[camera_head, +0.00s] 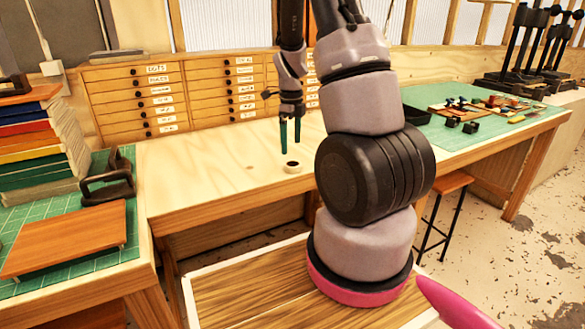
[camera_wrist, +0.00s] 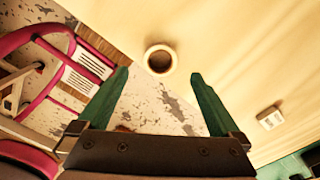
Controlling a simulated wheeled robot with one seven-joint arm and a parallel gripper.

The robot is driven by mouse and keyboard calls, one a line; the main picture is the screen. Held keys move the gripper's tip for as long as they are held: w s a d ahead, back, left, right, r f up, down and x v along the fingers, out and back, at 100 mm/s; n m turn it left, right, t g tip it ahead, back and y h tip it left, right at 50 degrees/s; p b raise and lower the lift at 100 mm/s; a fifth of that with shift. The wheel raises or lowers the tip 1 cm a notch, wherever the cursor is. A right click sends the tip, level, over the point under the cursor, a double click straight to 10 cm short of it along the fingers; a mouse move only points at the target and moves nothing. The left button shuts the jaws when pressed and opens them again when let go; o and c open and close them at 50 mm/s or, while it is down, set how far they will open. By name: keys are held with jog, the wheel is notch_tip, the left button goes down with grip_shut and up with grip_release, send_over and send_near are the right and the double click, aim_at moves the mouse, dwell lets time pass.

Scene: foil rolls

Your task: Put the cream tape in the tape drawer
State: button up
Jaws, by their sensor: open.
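The cream tape (camera_head: 292,170) is a small ring with a dark centre, lying flat on the wooden bench in front of the drawers. It also shows in the wrist view (camera_wrist: 160,74), just beyond and between the fingertips. My gripper (camera_head: 290,146) points down above the tape with its two green fingers apart and empty. In the wrist view my gripper (camera_wrist: 159,75) has a wide gap between its fingers. Wooden drawer units with white labels, on the left (camera_head: 112,92) and right (camera_head: 215,68), stand behind the tape. The labels are too small to read surely. My arm hides part of the right unit.
The bench top (camera_head: 200,180) around the tape is mostly clear. At left are a stack of coloured boards (camera_head: 35,145), a dark clamp-like tool (camera_head: 108,188) and a wooden board (camera_head: 70,238) on a green mat. A green mat (camera_head: 450,135) with small tools lies at right.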

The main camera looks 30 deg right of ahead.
jog(key=f, duration=0.7)
jog(key=shift+s+d+f, duration=0.1)
jog(key=shift+s+d, duration=0.05)
jog(key=shift+d, duration=0.05)
jog(key=c, duration=1.5)
